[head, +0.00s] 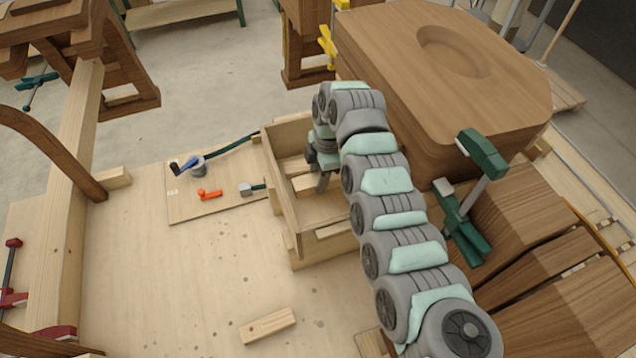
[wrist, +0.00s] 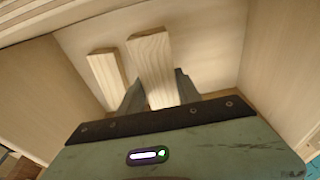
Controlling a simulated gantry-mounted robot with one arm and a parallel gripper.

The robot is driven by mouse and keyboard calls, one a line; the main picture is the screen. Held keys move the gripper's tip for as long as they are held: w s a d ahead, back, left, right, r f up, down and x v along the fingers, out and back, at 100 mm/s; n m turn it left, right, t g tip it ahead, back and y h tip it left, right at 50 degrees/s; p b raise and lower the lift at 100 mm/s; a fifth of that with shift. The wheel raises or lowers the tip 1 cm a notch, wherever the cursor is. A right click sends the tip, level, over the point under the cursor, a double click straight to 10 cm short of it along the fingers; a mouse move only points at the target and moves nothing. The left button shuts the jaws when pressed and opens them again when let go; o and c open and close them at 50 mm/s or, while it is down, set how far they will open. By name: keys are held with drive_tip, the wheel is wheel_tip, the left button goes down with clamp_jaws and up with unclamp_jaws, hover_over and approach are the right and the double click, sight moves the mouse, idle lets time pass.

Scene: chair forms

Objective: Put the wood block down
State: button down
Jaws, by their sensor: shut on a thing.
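My gripper (head: 322,182) reaches down inside an open wooden box (head: 287,213). In the wrist view its two dark fingers (wrist: 160,92) are shut on a pale wood block (wrist: 151,62), one finger on each side. The block's far end points away from my gripper toward the box floor; I cannot tell whether it touches the floor. A second pale block (wrist: 104,74) lies in the box just left of the held one, with a narrow gap. In the head view my arm hides part of the box interior.
Box walls (wrist: 272,65) rise close on both sides in the wrist view. A loose wood block (head: 267,326) lies on the workbench (head: 150,290) in front. A panel left of the box holds an orange tool (head: 209,195) and a blue-handled tool (head: 185,167). A green clamp (head: 465,235) stands to the right.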

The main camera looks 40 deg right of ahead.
drive_tip(key=shift+f+p, duration=0.4)
drive_tip(key=shift+f, duration=1.6)
drive_tip(key=c, duration=0.8)
unclamp_jaws()
drive_tip(key=shift+f, duration=0.1)
drive_tip(key=shift+c, duration=0.2)
drive_tip(key=r+b, duration=0.1)
drive_tip(key=r, duration=0.3)
drive_tip(key=d+r+b, duration=0.1)
drive_tip(key=r, duration=0.3)
drive_tip(key=r+b, duration=0.1)
drive_tip(key=r, duration=0.3)
drive_tip(key=shift+s+d, duration=0.3)
drive_tip(key=shift+d, duration=0.05)
